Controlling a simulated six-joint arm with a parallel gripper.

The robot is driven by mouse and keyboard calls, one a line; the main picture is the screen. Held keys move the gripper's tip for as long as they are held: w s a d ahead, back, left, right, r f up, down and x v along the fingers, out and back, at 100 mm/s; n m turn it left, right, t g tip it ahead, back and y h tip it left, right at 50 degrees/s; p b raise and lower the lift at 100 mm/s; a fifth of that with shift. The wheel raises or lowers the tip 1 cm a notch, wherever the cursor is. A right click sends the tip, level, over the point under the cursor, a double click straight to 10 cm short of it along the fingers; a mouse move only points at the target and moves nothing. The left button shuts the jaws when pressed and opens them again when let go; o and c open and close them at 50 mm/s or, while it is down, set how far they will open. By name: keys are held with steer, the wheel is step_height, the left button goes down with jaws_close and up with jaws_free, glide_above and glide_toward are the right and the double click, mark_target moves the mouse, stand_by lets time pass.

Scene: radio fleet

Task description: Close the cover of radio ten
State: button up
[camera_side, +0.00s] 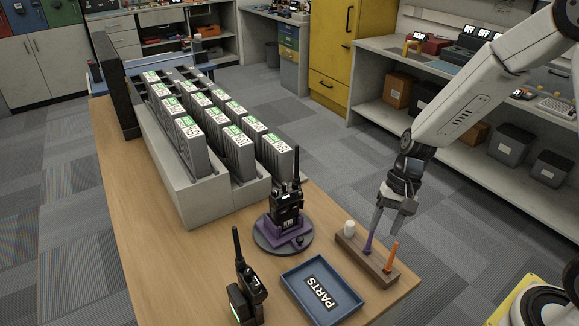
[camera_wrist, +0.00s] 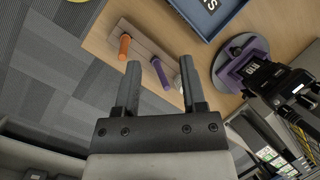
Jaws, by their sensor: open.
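A black radio (camera_side: 287,208) with an antenna stands upright in a purple holder on a round grey base (camera_side: 283,240). Its label seems to read R10. It also shows at the right of the wrist view (camera_wrist: 285,82). I cannot tell how its cover stands. My gripper (camera_side: 391,216) is open and empty, to the right of the radio, over the wooden tool block (camera_side: 378,270). In the wrist view my fingers (camera_wrist: 160,68) point toward the block, with a purple-handled tool (camera_wrist: 160,73) appearing between them. They look apart from the tool.
The block also holds an orange-handled tool (camera_side: 391,257) and a white-topped tool (camera_side: 349,228). A blue PARTS tray (camera_side: 292,289) lies in front of the radio. Another radio (camera_side: 246,290) stands at the table's front. A grey rack (camera_side: 190,195) of several labelled units stands behind.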

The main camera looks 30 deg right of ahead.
steer(key=shift+s+d+r+n, duration=0.1)
steer(key=shift+s+r+n, duration=0.05)
steer(key=shift+s+n, duration=0.15)
steer(key=shift+w, duration=0.2)
steer(key=c, duration=0.7)
steer(key=shift+w, duration=0.25)
jaws_close()
steer(key=w+d+n+y, duration=0.1)
steer(key=w+d+n, duration=0.2)
steer(key=w+n, duration=0.5)
steer(key=w+d+n+y, duration=0.2)
steer(key=w+n, duration=0.7)
steer(key=w, duration=0.9)
steer(key=shift+w+d+t, duration=0.3)
steer(key=shift+d+t, duration=0.1)
steer(key=shift+d, duration=0.2)
